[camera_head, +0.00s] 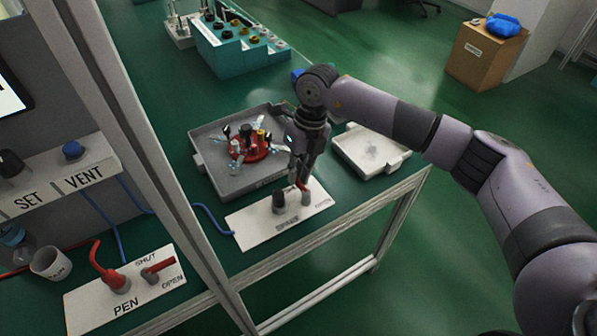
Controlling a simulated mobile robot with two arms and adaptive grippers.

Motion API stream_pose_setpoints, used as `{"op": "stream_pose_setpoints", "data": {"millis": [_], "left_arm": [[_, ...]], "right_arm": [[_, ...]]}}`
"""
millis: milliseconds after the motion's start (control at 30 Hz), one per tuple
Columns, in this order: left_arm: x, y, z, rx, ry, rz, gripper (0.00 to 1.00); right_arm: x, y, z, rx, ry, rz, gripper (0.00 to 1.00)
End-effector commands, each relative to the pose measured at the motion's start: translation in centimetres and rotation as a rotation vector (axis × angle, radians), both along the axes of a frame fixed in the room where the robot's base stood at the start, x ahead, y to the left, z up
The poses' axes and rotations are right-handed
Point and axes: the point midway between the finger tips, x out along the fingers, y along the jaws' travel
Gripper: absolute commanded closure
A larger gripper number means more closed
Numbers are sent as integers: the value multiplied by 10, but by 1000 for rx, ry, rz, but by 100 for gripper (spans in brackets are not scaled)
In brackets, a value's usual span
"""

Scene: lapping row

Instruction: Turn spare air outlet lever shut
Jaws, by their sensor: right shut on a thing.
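The spare air outlet is a white plate (313,208) at the front edge of the green bench, with a dark fitting (278,202) on it. My right gripper (302,182) points down over the right half of the plate and is shut on the spare lever (304,187). Only a bit of red of the lever shows. The fingers hide the rest, so I cannot tell which way it points. My left gripper is out of view.
A grey tray (203,165) with a red fixture (249,147) lies behind the plate. An empty-looking white tray (368,150) stands to the right. Left, past a grey post (150,150), a PEN plate (84,304) carries a red hose and red lever. A mug (50,264) stands nearby.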

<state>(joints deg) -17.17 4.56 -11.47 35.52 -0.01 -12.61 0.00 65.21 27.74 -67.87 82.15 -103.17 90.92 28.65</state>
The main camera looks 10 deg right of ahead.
Motion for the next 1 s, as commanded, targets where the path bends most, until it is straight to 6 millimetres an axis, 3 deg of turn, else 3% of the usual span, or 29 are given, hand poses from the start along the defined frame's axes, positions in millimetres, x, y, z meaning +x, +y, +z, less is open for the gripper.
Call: {"op": "stream_pose_setpoints", "data": {"millis": [233, 267, 533, 867, 1000], "left_arm": [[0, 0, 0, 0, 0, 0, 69], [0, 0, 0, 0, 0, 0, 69], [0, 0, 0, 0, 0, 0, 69], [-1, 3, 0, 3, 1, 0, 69], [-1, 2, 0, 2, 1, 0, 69]], "right_arm": [[1, 1, 1, 2, -3, 2, 100], [1, 1, 1, 2, -3, 2, 86], [0, 0, 1, 1, -1, 1, 68], [0, 0, 2, 0, -1, 0, 68], [2, -3, 17, 1, -3, -2, 68]]}}
